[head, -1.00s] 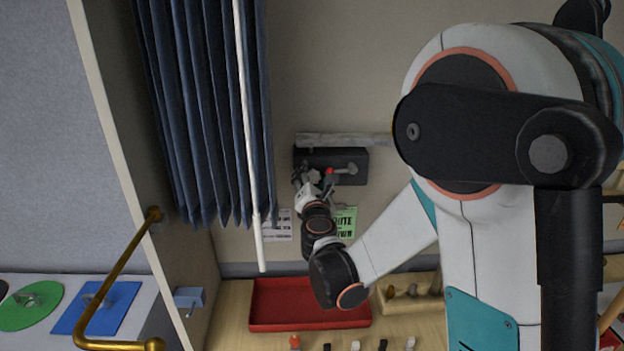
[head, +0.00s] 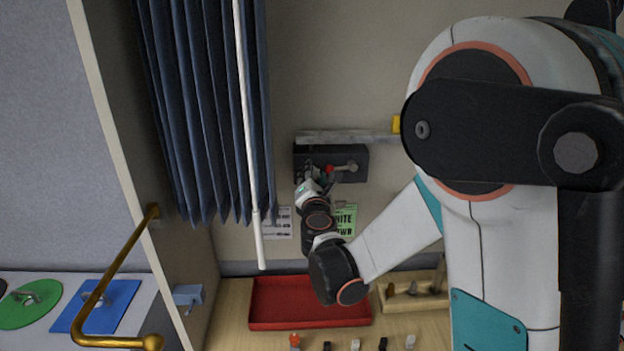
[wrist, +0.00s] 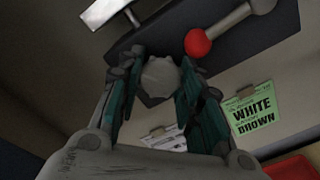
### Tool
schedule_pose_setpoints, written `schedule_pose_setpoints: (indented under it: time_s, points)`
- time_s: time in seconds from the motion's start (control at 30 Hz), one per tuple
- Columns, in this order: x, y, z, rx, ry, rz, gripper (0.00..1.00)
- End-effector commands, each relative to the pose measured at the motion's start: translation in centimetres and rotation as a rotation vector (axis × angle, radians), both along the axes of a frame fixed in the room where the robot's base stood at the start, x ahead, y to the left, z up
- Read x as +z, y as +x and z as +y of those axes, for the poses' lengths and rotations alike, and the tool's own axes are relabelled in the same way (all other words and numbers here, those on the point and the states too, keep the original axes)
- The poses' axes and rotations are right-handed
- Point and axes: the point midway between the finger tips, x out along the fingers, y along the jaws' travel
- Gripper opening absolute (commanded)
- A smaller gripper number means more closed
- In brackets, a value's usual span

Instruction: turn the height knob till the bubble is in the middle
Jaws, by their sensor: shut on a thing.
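A grey faceted knob (wrist: 160,77) shows between the fingers of my gripper (wrist: 158,88) in the wrist view, and the fingers are shut on it from both sides. The knob sits at a black box (head: 356,155) fixed on the wall; the box also shows in the wrist view (wrist: 262,40). In the head view my gripper (head: 314,177) is at the left part of the box and hides the knob. I cannot make out a bubble in either view.
A grey lever with a red ball (wrist: 197,42) is close right of my fingers. A pale ledge (head: 345,137) with a yellow block (head: 396,124) runs above the box. Blue curtains (head: 205,110) hang at left. A red tray (head: 290,300) lies below.

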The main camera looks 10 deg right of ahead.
Motion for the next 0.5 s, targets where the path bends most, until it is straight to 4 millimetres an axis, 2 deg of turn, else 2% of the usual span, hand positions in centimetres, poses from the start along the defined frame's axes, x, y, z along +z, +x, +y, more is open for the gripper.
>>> schedule_pose_setpoints:
  time_s: [0.5]
  points:
    - [-0.21,-0.01,-0.04,-0.001,0.409,-0.082,0.10]
